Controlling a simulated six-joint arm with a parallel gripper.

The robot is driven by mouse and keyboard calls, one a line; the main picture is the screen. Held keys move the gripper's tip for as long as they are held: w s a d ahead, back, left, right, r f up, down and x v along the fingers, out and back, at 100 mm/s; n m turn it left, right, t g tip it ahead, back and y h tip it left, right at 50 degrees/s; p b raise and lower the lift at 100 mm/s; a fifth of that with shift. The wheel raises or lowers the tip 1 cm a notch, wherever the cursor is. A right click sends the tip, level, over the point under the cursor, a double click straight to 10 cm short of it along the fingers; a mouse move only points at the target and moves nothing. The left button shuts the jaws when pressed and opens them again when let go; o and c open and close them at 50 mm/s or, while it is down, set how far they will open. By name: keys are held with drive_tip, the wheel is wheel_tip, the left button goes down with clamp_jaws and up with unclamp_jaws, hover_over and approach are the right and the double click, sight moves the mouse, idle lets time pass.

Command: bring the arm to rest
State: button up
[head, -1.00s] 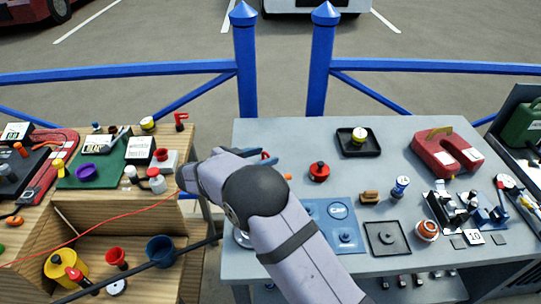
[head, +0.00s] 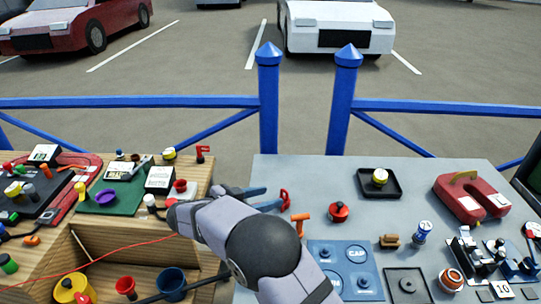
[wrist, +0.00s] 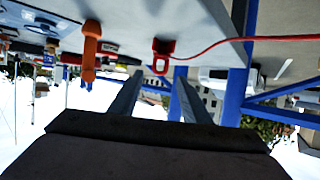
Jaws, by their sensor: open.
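A red piece (head: 285,200) shows just beyond the fingertips, with an orange T-shaped piece (head: 301,223) by the table's left edge. In the wrist view, which looks upside down, the dark fingers of my gripper (wrist: 158,76) stand apart with nothing held between them. A red clip (wrist: 163,55) with a red cord shows beyond them, and an orange handle (wrist: 91,50) is to the left.
The grey table (head: 300,172) holds a black tray (head: 392,190), a red knob (head: 339,211) and a red horseshoe-shaped block (head: 468,200). The wooden bench (head: 90,240) is crowded, and a red cord (head: 110,246) crosses it. A blue railing (head: 420,106) runs behind.

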drive_tip(key=w+d+r+n+t+y+p, duration=0.1)
drive_tip(key=w+d+r+n+t+y, duration=0.25)
drive_tip(key=w+r+n+y, duration=0.45)
drive_tip(key=s+d+f+g+p, duration=0.2)
drive_tip(key=s+d+g, duration=0.2)
drive_tip(key=s, duration=0.8)
drive_tip(key=s+d+f+g+y+p, duration=0.1)
drive_tip(key=s+d+f+g+p, duration=0.2)
drive_tip(key=s, duration=1)
drive_tip(key=s+d+f+n+g+p, duration=0.1)
drive_tip(key=s+d+g, duration=0.5)
drive_tip(key=s, duration=0.6)
drive_tip(key=shift+s+d+f+y+p, duration=0.3)
drive_tip(key=shift+s+d+f+p, duration=0.1)
drive_tip(key=shift+d+f+p, duration=0.7)
